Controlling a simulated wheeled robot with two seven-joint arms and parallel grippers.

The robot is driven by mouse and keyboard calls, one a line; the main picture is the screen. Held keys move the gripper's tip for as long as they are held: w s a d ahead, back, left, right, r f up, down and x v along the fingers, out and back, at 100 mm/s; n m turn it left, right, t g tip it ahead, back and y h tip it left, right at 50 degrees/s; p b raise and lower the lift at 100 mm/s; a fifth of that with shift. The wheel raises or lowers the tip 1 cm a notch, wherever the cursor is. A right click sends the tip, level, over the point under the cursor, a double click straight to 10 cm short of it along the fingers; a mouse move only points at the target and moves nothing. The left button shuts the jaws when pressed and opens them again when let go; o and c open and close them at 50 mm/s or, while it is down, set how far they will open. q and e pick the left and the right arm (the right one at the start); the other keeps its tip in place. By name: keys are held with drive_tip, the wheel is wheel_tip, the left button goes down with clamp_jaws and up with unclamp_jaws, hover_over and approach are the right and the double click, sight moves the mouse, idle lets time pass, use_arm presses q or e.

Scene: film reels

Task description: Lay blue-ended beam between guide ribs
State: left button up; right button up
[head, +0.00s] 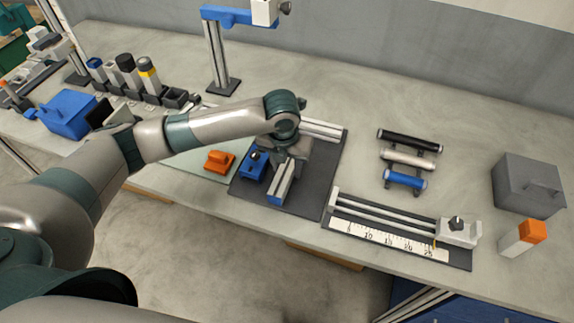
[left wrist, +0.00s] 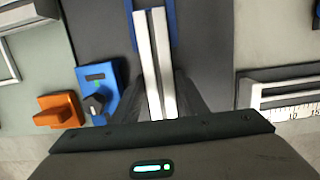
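The beam (head: 283,180) is a pair of pale silver bars with a dark groove between them and a blue near end (head: 274,199). My left gripper (left wrist: 160,85) is over the dark mat with its dark fingers close against both sides of the beam, shut on it. In the left wrist view the beam (left wrist: 152,50) runs away from the gripper body, and blue strips (left wrist: 170,25) flank its far part, apparently the guide ribs. I cannot tell whether the beam touches the surface between them. My right gripper is not in view.
A blue device with a dark knob (head: 253,163) and an orange block (head: 218,160) sit left of the beam. A ruled rail fixture (head: 390,232) lies to the right. Silver rails (head: 322,130) lie at the mat's far side.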

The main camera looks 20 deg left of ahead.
sight(285, 171)
use_arm(q)
drive_tip(key=shift+o, duration=0.6)
drive_tip(key=shift+r, duration=0.1)
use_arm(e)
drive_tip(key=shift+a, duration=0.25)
use_arm(q)
drive_tip(key=shift+r, duration=0.55)
wheel_tip(285, 171, up, 11)
drive_tip(key=s+b, duration=0.2)
drive_tip(key=b, duration=0.1)
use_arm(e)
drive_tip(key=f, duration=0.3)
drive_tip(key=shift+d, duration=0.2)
use_arm(q)
drive_tip(key=shift+w+f, duration=0.1)
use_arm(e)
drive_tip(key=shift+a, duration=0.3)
